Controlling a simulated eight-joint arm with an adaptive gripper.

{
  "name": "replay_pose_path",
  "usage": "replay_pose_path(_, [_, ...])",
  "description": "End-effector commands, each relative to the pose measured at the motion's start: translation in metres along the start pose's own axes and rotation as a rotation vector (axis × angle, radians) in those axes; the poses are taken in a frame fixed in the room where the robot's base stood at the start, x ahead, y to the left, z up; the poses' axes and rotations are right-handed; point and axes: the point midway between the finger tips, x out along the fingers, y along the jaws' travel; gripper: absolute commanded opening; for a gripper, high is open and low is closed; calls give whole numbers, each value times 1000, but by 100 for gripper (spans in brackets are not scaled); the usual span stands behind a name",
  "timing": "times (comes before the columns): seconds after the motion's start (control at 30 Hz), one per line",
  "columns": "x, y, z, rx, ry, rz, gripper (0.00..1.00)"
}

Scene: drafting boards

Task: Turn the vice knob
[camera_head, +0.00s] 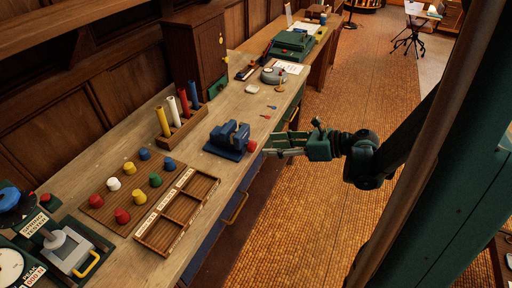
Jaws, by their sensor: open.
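The blue vice (230,138) sits on the wooden bench near its front edge. Its red knob (252,146) is on the right side of the vice, facing the bench's edge. My gripper (268,150) comes in from the right, with its green fingers pointing left at the knob. The fingers are open, with their tips close beside the knob. I cannot tell whether they touch it or reach around it.
A wooden sorting tray (176,212) and a board with several coloured knobs (104,214) lie left of the vice. A rack of coloured tubes (186,130) stands behind it. A drawer handle (237,207) sticks out below the bench. The floor at right is open.

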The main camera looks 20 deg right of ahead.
Motion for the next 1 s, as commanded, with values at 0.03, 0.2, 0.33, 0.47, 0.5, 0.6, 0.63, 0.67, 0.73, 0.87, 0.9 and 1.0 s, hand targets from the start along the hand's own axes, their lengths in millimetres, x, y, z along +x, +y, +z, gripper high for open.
replay_pose_path(0.03, [2, 0, 0, 0, 0, 1, 43])
replay_pose_path(0.2, [10, 0, 0, -1, 0, 2, 43])
replay_pose_path(0.33, [20, 0, -1, -1, 0, 1, 43])
replay_pose_path(0.47, [32, 0, -1, -1, 0, 2, 43])
replay_pose_path(0.5, [36, 0, -1, -1, 0, 1, 43])
replay_pose_path(0.6, [47, 0, -1, -2, 0, 3, 43])
replay_pose_path(0.63, [50, 0, -1, -2, 0, 2, 43])
replay_pose_path(0.67, [52, 0, -1, -2, 0, 1, 43])
replay_pose_path(0.73, [58, 0, -1, -1, 0, 2, 43])
replay_pose_path(0.87, [68, 0, -1, -1, 0, 1, 43])
replay_pose_path(0.9, [70, 0, -1, -1, 0, 0, 43])
replay_pose_path(1.0, [74, 0, 0, -1, 0, 1, 43])
